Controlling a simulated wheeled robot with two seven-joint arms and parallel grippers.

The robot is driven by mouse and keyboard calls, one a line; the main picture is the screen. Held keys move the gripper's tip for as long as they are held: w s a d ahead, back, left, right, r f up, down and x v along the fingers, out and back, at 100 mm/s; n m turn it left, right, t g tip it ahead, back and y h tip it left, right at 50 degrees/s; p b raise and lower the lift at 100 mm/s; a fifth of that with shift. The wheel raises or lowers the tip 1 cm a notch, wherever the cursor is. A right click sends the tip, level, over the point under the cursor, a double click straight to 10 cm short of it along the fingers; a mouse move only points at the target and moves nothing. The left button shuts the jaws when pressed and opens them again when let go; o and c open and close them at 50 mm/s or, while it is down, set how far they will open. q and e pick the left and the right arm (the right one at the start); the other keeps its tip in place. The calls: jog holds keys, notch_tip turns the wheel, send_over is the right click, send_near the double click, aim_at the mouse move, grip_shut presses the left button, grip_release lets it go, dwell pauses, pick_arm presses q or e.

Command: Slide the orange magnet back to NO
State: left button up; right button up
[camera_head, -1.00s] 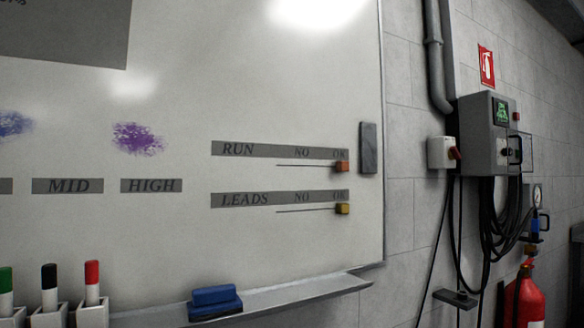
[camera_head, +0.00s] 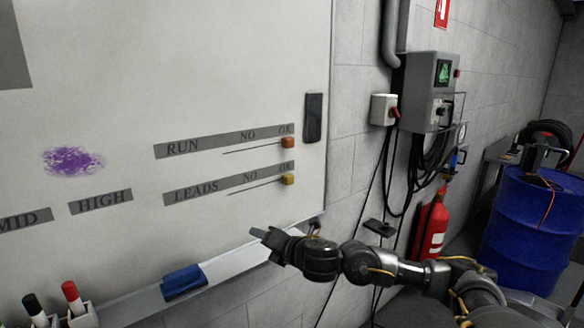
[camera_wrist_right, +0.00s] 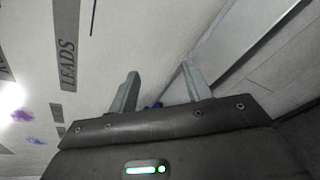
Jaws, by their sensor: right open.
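The orange magnet (camera_head: 288,142) sits at the right end of the RUN slot line, under OK, on the whiteboard (camera_head: 200,90). The NO label (camera_head: 248,134) is to its left on the RUN strip (camera_head: 182,148). My right gripper (camera_head: 257,234) is below and a little left of both magnets, near the board's lower edge. In the right wrist view its two fingers (camera_wrist_right: 157,90) are apart with nothing between them. My left gripper is not in view.
A blue eraser (camera_head: 183,281) lies on the board's tray (camera_head: 225,268), with marker pens (camera_head: 72,297) at its left. A dark bar (camera_head: 313,118) is on the board right of the orange magnet. A fire extinguisher (camera_head: 431,225) and blue drum (camera_head: 532,230) stand at the right.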

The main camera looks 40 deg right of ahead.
jog(key=w+d+r+n+t, duration=0.1)
jog(key=d+r+n, duration=0.5)
jog(key=r, duration=0.5)
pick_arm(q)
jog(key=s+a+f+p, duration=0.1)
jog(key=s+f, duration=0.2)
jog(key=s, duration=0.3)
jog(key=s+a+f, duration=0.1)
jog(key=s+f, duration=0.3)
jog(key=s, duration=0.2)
pick_arm(e)
jog(key=n+t+h, duration=0.2)
jog(key=n, duration=0.1)
send_near(291, 141)
jog(key=w+p, duration=0.1)
jog(key=w, duration=0.2)
jog(key=w+p, duration=0.4)
jog(key=w, duration=0.1)
jog(key=shift+w+d+r, duration=0.15)
jog(key=shift+w+r, duration=0.15)
jog(key=shift+w, duration=0.05)
jog(key=shift+w+f, duration=0.1)
jog(key=shift+w, duration=0.35)
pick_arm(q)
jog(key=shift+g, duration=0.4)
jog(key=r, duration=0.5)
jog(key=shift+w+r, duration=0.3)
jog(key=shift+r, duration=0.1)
pick_arm(e)
grip_shut()
